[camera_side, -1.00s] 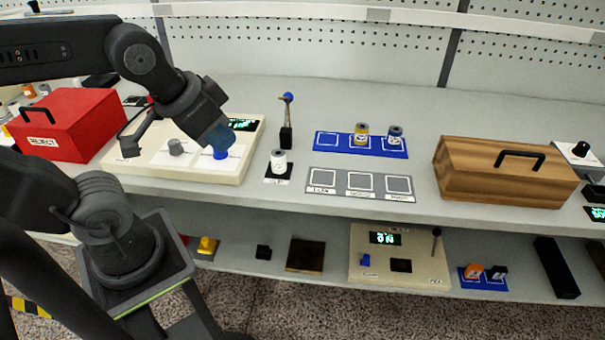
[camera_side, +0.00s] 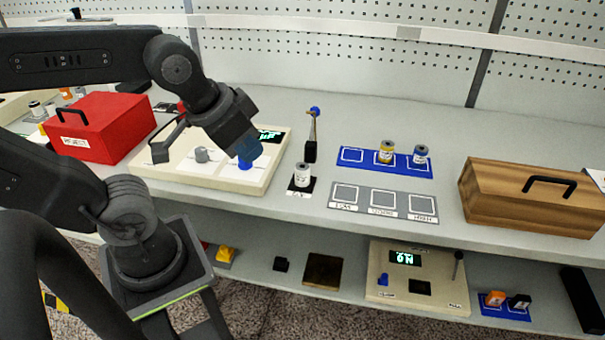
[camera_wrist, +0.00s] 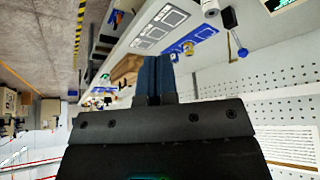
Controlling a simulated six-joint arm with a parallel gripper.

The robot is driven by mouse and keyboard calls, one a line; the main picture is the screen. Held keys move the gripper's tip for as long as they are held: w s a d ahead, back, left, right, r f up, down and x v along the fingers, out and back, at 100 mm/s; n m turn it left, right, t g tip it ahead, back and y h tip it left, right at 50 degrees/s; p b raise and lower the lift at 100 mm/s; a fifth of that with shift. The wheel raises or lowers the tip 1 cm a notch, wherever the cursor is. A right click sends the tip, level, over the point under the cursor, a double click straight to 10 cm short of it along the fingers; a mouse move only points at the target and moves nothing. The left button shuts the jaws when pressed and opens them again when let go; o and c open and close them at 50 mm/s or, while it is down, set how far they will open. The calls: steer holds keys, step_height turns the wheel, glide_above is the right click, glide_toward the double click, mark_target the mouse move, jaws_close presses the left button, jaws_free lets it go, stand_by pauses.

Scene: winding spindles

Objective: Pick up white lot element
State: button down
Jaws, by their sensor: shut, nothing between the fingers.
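The white lot element (camera_side: 303,176) is a small white cylinder with a grey top. It stands upright on a black square pad at the front of the upper bench. In the wrist view a white cylinder (camera_wrist: 210,7) at the top edge looks like the same piece, partly cut off. My gripper (camera_side: 247,150) is to the left of it, above the beige panel, and apart from it. In the wrist view my gripper's dark blue fingers (camera_wrist: 155,77) are together with nothing between them.
A lever with a blue ball (camera_side: 315,111) stands just behind the white element. The blue tray (camera_side: 352,156) holds yellow and blue-topped cylinders. A grey three-square mat (camera_side: 383,213) is empty. A wooden box (camera_side: 530,197) is right; a red box (camera_side: 98,127) is left.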

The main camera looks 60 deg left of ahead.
steer(key=c, duration=1.8)
jaws_free()
steer(key=o, duration=1.2)
steer(key=m+g+y, duration=0.1)
steer(key=m+g, duration=0.4)
steer(key=m, duration=1.5)
glide_toward(302, 167)
steer(key=f, duration=0.8)
steer(key=a+f, duration=0.1)
steer(key=f, duration=0.3)
steer(key=shift+w+a+f, duration=0.15)
steer(key=shift+w+f, duration=0.05)
steer(key=shift+w, duration=0.15)
